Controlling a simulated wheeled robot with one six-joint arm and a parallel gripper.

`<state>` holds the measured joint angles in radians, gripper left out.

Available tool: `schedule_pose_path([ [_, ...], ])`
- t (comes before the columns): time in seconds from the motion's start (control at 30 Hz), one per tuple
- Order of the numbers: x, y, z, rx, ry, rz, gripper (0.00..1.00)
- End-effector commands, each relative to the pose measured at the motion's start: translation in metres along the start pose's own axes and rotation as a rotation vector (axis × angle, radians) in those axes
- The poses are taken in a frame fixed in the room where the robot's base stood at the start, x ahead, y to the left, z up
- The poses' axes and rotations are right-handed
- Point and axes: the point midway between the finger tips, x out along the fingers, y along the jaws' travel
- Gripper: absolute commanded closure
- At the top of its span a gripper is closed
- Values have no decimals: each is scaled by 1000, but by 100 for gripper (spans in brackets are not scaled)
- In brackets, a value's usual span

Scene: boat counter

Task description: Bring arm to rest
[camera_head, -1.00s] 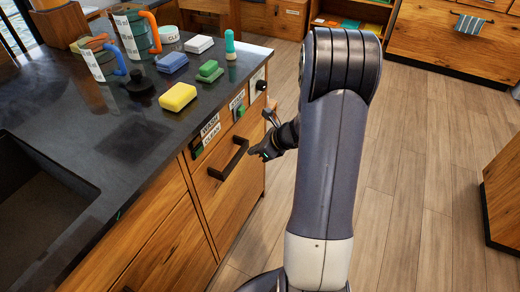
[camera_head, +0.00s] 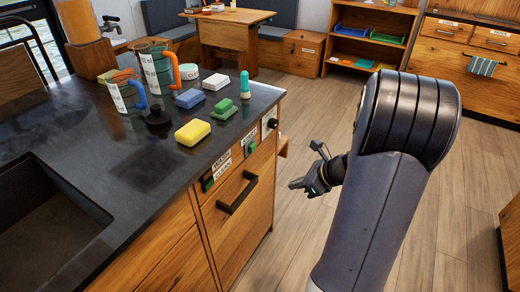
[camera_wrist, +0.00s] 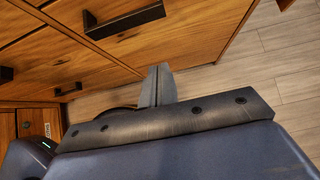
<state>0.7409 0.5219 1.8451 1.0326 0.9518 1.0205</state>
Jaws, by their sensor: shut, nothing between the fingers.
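My gripper (camera_head: 299,186) hangs in the air to the right of the counter's drawer front, low beside the drawer's dark handle (camera_head: 237,193). It is apart from the handle and holds nothing. In the wrist view my gripper (camera_wrist: 157,80) has its fingers together, with the wooden drawer fronts and the floor beyond them. My arm bends at a large dark joint at the right of the head view.
The dark counter (camera_head: 85,180) holds a yellow sponge (camera_head: 193,132), a blue sponge (camera_head: 189,98), a green sponge block (camera_head: 224,109), a white block (camera_head: 217,80), and jugs. A wooden cabinet edge (camera_head: 512,230) stands at the far right. Wooden floor (camera_head: 300,130) between is clear.

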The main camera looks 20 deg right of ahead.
Motion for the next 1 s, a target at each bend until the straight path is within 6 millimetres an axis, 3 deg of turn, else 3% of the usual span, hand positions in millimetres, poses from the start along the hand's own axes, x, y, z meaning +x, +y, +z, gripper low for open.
schedule_pose_path([
  [0.27, 0, 0, 0, 0, 0, 0, 100],
  [0.43, 11, 0, -1, 1, 0, 1, 100],
  [0.87, 92, 0, -2, -1, 1, 4, 100],
  [1.0, 107, 0, 4, 0, 0, -1, 100],
])
